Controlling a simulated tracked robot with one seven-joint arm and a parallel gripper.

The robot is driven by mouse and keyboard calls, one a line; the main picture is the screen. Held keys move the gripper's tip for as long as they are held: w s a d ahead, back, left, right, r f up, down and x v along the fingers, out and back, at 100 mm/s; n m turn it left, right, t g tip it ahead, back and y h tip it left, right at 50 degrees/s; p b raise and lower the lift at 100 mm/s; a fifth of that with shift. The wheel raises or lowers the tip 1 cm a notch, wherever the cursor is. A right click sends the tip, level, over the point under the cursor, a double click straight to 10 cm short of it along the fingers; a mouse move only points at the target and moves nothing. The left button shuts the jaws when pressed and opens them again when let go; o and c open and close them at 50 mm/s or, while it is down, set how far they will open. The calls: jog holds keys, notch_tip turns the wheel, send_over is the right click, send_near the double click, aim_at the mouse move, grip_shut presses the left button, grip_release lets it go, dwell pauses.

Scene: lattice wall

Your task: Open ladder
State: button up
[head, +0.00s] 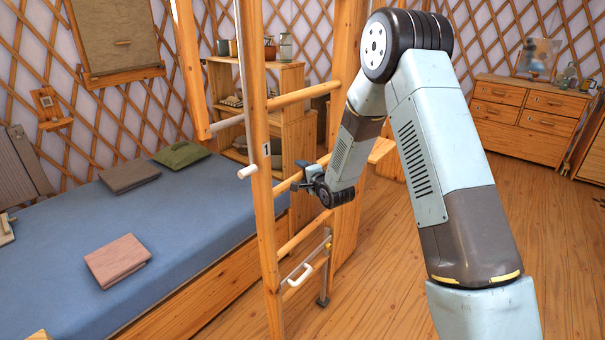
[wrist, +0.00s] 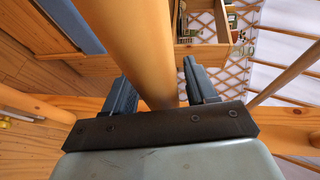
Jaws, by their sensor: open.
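The wooden ladder (head: 261,190) stands upright in the middle of the head view, with two rails and several round rungs. A white handle (head: 299,275) is at its lower part, beside a thin metal rod. A white-tipped rod (head: 247,172) sticks out by its left rail. My gripper (head: 308,180) is at a middle rung, between the rails. In the wrist view my gripper (wrist: 160,85) is open, with a round wooden bar (wrist: 148,45) of the ladder between its fingers. I cannot tell whether the fingers touch the bar.
A bed (head: 190,220) with folded cloths and a green pillow (head: 181,154) lies left of the ladder. A wooden shelf (head: 285,80) with pots stands behind it. A chest of drawers (head: 525,118) is at the back right. The wooden floor (head: 375,265) right of the ladder is clear.

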grip_shut()
dwell(0.4)
jog(key=shift+f, duration=0.1)
jog(key=shift+s+d, duration=0.1)
jog(key=shift+s, duration=0.05)
